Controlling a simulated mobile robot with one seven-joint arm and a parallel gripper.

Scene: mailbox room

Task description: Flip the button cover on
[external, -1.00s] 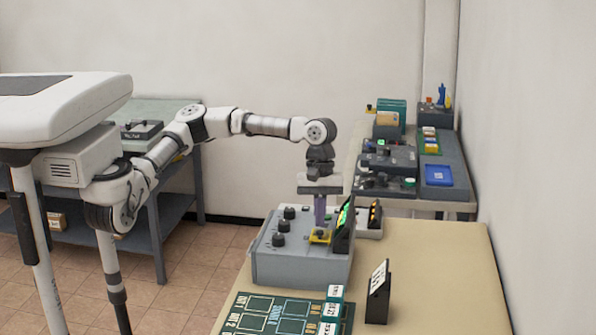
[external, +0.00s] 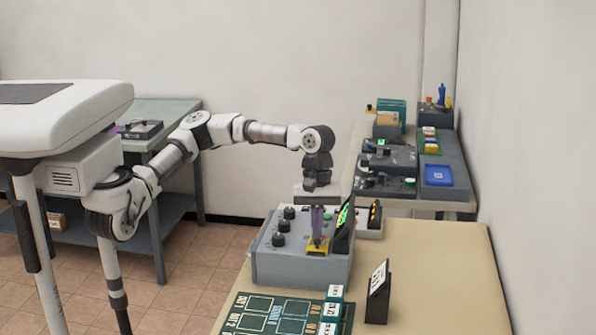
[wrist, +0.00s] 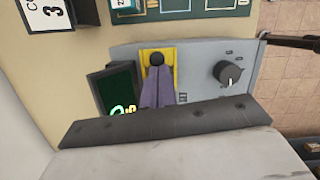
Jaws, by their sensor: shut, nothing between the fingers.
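The yellow button cover (external: 318,250) is on the sloped top of a grey control box (external: 295,265), left of a small screen. In the wrist view the yellow part (wrist: 146,56) surrounds a round black piece (wrist: 157,59). My gripper (external: 317,236) points down at it with purple fingers shut and nothing between them. In the wrist view the fingertips (wrist: 157,71) are over the yellow part, close to the black piece; I cannot tell if they touch. The fingers hide part of the cover, so its exact angle is unclear.
Several black knobs (external: 279,240) stand on the box left of the cover. The dark screen (wrist: 120,90) with green marks stands close beside the fingers. A green board (external: 285,313) and a black sign stand (external: 378,292) are nearer the camera. The tan tabletop (external: 440,270) is clear at right.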

